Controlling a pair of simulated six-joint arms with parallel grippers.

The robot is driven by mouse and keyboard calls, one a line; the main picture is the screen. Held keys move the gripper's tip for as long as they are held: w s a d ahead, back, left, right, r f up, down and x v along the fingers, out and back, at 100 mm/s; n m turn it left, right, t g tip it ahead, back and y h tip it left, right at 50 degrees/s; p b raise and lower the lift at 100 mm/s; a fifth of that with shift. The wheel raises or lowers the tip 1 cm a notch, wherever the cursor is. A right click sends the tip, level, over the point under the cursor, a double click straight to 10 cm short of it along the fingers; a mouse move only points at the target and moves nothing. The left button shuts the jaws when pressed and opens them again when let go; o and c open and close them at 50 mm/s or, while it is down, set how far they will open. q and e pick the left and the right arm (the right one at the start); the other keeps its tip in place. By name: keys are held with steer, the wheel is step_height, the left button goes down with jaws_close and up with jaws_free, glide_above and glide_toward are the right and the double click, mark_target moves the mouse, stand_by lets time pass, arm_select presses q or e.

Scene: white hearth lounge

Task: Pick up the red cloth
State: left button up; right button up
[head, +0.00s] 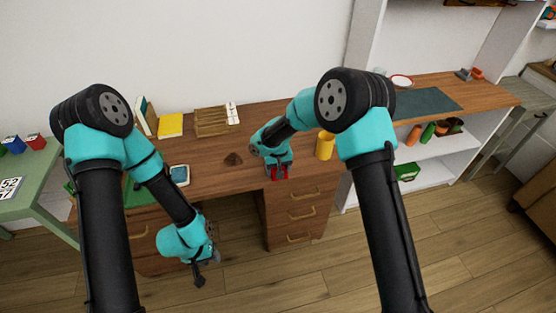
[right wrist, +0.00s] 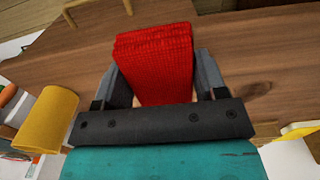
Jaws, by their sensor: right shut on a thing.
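The red cloth (right wrist: 155,60) is a folded, ribbed bundle that fills the gap between the two fingers of my right gripper (right wrist: 160,75) in the right wrist view. In the head view a small part of the red cloth (head: 279,173) shows below my right gripper, at the front edge of the wooden desk (head: 215,182). The rest of it is hidden by the gripper there. My left gripper (head: 206,270) hangs in front of the desk, over the floor, with its fingers apart and nothing between them.
A yellow cylinder (head: 324,146) stands right of my right gripper. A green table (head: 40,178) stands at left.

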steer(key=s, duration=0.6)
steer(key=shift+s+r, duration=0.3)
steer(key=shift+s, duration=0.05)
steer(key=o, duration=0.3)
steer(key=shift+c, duration=1)
steer(key=shift+w, duration=0.1)
